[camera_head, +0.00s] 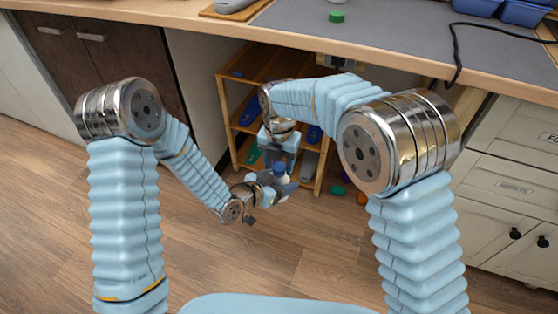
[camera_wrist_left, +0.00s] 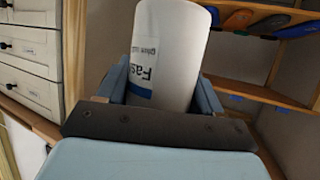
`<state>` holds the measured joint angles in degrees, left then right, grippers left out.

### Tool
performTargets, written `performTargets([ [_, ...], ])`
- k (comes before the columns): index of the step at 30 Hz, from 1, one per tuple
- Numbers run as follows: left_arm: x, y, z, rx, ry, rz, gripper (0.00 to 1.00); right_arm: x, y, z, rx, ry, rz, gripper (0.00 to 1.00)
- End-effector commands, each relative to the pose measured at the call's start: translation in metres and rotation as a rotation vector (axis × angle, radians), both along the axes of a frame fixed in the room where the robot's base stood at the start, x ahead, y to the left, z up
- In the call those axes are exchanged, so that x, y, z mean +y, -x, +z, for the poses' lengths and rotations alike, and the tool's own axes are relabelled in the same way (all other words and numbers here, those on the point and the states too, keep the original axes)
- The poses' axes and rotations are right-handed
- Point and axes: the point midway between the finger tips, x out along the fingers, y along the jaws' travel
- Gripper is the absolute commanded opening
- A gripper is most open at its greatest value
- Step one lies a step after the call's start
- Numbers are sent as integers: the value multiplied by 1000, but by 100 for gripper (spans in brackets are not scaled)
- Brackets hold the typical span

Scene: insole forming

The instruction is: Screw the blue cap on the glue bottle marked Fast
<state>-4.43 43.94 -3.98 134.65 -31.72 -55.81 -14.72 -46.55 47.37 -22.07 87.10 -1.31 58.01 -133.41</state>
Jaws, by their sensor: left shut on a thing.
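My left gripper (camera_head: 273,190) is shut on a white bottle (camera_wrist_left: 172,55). Its label reads "Fas" upside down in the left wrist view, with the rest turned out of sight. In the head view, a small blue cap (camera_head: 279,168) shows at the top of the held bottle. My right gripper (camera_head: 277,156) points down from above, with its fingertips close to the cap. I cannot tell whether they touch it or how far the cap sits on the bottle.
A wooden shelf (camera_head: 222,105) with coloured insoles stands behind the grippers, under the worktop (camera_head: 400,42). A green cap (camera_head: 336,16), a black cable (camera_head: 455,50) and blue bins (camera_head: 524,13) lie on top. White drawers (camera_head: 510,185) stand at right. The floor in front is clear.

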Motion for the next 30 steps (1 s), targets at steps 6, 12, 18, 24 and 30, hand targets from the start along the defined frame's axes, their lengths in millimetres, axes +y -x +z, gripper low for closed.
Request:
performTargets([
  [6,0,0,1,-1,1,0,0,0,0,0,0,0,0,17],
  [12,0,0,1,-1,0,0,0,0,0,0,0,-1,-13,0],
  [18,0,0,1,-1,0,-1,0,0,0,0,-1,-1,-336,0],
  [24,-1,0,1,-1,0,-1,0,0,0,0,0,1,-846,0],
  [30,-1,0,1,-1,1,-2,0,0,0,0,0,0,-1112,0],
])
